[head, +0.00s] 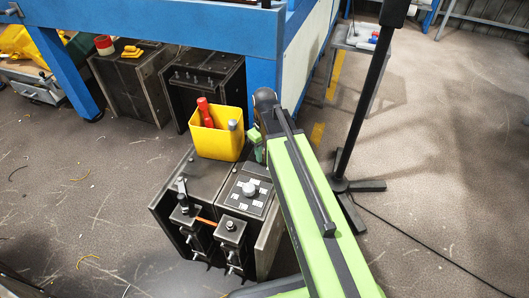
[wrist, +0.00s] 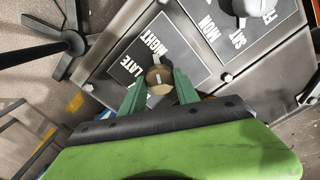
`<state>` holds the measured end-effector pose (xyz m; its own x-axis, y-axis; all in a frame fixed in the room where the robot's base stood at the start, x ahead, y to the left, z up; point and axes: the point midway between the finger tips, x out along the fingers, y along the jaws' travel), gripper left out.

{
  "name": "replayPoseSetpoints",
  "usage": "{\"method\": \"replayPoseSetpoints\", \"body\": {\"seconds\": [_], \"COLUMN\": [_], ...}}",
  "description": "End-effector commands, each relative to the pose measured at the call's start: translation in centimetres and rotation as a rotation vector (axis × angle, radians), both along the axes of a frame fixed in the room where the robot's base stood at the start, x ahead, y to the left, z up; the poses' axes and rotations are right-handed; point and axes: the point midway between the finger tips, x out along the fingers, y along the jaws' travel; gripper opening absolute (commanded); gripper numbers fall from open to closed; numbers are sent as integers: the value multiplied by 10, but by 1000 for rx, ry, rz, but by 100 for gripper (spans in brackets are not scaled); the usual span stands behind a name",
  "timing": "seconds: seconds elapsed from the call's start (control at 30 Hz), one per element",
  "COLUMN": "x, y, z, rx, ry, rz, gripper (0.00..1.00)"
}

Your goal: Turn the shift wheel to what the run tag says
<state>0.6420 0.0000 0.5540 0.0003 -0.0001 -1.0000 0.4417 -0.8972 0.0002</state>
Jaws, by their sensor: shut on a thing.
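The shift wheel (wrist: 160,72) is a small brownish round knob with a short pale mark, seen in the wrist view. It sits at the edge of a dark plate (wrist: 120,45) lettered NIGHT and LATE. The mark runs roughly up and down in the picture, with NIGHT just above the wheel and LATE to its upper left. My gripper (wrist: 160,84) has its two green fingers on either side of the wheel, shut on it. In the head view my gripper (head: 255,142) is beside the yellow bin, and the wheel is hidden. I cannot make out a run tag.
A second dark plate (head: 243,198) with a grey knob (head: 250,188) lies close by; it reads SAT and MON in the wrist view. The yellow bin (head: 212,143) holds red-handled tools. A black stand (head: 350,184) is to the right. Open floor lies at left.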

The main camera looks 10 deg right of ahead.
Motion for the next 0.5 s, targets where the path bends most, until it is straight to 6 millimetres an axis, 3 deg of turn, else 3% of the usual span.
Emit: {"method": "replayPoseSetpoints", "body": {"seconds": [0.1, 0.13, 0.23, 0.3, 0.5], "x": [0, 0, 0, 0, 0], "y": [0, 0, 0, 0, 0], "z": [0, 0, 0, 0, 0], "rx": [0, 0, 0, 0, 0], "ry": [0, 0, 0, 0, 0], "rz": [0, 0, 1, 1, 1], "gripper": [0, 38, 52, 59, 59]}}
